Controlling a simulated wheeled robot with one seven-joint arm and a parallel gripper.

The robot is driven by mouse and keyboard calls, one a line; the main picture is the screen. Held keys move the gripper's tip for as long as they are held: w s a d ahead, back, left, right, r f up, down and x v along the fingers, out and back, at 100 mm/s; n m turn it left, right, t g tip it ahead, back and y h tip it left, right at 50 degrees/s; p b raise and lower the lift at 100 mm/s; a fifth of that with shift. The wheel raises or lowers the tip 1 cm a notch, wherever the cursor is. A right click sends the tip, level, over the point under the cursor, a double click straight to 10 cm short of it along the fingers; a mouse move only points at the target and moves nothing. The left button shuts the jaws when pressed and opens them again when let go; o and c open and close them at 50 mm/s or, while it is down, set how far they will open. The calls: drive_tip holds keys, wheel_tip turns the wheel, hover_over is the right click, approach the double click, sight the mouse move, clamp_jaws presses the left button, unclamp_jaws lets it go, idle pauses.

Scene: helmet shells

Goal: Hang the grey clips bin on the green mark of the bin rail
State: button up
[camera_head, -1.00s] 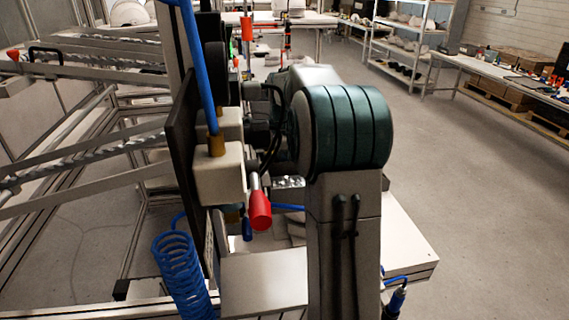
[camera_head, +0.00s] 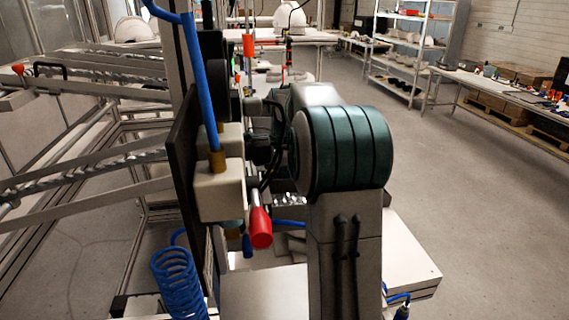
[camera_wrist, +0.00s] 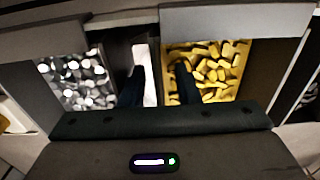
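In the wrist view a bin with silver-grey pieces (camera_wrist: 76,82) is at the left; it looks like the grey clips bin. A bin with yellow pieces (camera_wrist: 208,70) is at the right. My gripper (camera_wrist: 160,86) has its two dark fingers spread apart. The left finger is over the dark gap between the bins, beside a pale strip (camera_wrist: 150,70). The right finger is over the left side of the yellow bin. I cannot tell whether either finger touches a wall. In the head view my arm hides the gripper and bins. I cannot make out the green mark or bin rail.
In the head view a metal frame with sloping rails (camera_head: 80,165) fills the left. A shelf rack (camera_head: 405,50) and a long bench (camera_head: 500,88) stand at the back right. A table with white shells (camera_head: 290,18) is at the back. The floor (camera_head: 480,200) at right is clear.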

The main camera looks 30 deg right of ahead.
wheel_tip(320, 180, up, 13)
idle(0.4)
drive_tip(key=shift+s, duration=0.1)
